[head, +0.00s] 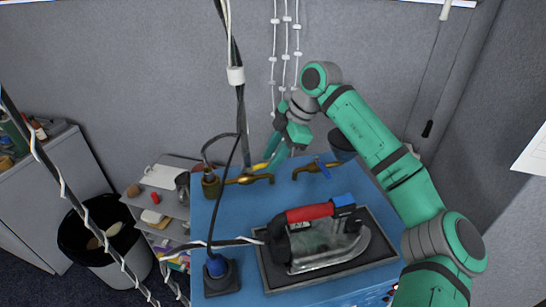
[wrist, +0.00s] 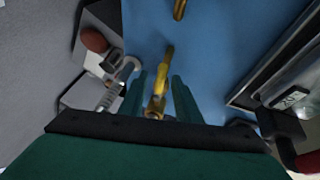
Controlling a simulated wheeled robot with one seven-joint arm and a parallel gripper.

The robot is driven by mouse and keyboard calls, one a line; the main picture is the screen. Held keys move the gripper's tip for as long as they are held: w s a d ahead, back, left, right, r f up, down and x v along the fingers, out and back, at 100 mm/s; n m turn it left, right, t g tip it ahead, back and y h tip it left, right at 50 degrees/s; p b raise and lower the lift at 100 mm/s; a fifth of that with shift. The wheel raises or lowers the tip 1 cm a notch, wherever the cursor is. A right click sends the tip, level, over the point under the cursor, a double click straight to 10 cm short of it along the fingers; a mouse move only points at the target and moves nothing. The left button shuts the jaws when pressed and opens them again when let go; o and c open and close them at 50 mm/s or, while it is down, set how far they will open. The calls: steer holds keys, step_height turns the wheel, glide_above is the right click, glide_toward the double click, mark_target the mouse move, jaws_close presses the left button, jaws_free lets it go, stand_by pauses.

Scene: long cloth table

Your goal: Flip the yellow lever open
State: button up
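The yellow lever (head: 259,167) sits on the left brass valve (head: 248,180) at the back of the blue table. My gripper (head: 275,160) reaches down from behind, beside the lever, and partly hides it in the head view. In the wrist view the yellow lever (wrist: 165,65) runs up the picture between the two green fingers of my gripper (wrist: 159,76). The fingers are apart, with blue surface showing between them and the lever. I cannot tell whether either finger touches it.
An iron with a red handle (head: 310,212) lies on a dark tray (head: 375,262) in front. A cable hangs left of my gripper. A shelf (head: 165,205) and a bin (head: 105,245) stand at left.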

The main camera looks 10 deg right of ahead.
steer(key=shift+d+r, duration=0.1)
steer(key=v, duration=1)
steer(key=shift+r, duration=0.3)
